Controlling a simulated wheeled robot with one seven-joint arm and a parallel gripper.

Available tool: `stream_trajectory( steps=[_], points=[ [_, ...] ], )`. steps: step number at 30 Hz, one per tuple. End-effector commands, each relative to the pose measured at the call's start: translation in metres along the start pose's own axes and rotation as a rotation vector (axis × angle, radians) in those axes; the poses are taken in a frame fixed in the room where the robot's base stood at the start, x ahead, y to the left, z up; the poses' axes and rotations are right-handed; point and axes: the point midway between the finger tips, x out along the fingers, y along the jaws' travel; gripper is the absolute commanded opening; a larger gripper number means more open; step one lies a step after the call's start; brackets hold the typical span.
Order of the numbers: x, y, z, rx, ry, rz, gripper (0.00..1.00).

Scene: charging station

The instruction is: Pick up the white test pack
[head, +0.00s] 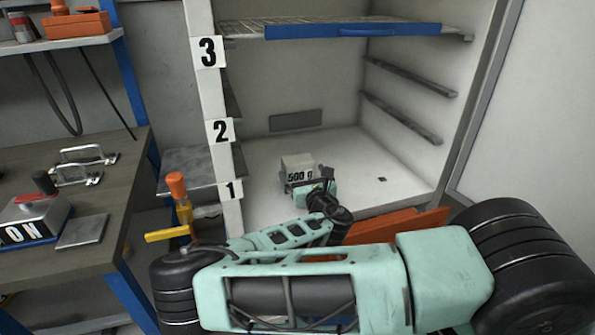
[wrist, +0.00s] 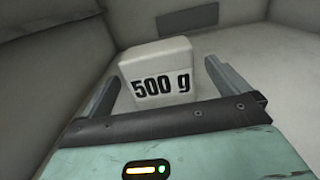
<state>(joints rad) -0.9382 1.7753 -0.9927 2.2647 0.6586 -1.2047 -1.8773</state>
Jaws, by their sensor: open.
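The white test pack (head: 297,163) is a pale block marked "500 g". It stands on the floor of the white cabinet, below the shelf rails. In the wrist view the pack (wrist: 158,68) stands upright just ahead, between the lines of my two fingers. My gripper (wrist: 160,82) is open, with one finger on each side of the pack's near face. I cannot tell whether either finger touches it. In the head view my gripper (head: 312,182) is at the pack's near side, and my arm hides part of the cabinet's front edge.
The cabinet (head: 400,175) has side rails and a blue-fronted wire shelf (head: 350,30) high up. Labels 1, 2 and 3 mark its left post. An orange panel (head: 400,224) lies at the front. A workbench (head: 110,195) stands left. The cabinet floor right of the pack is mostly clear.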

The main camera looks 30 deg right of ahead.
Motion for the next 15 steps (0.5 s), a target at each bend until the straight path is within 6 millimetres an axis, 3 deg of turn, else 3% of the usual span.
stream_trajectory(
  steps=[9, 15],
  points=[
    [0.042, 0.003, 0.003, 0.003, -0.001, 0.0, 1.0],
    [0.051, 0.003, 0.003, 0.0, 0.0, -0.001, 1.0]
  ],
)
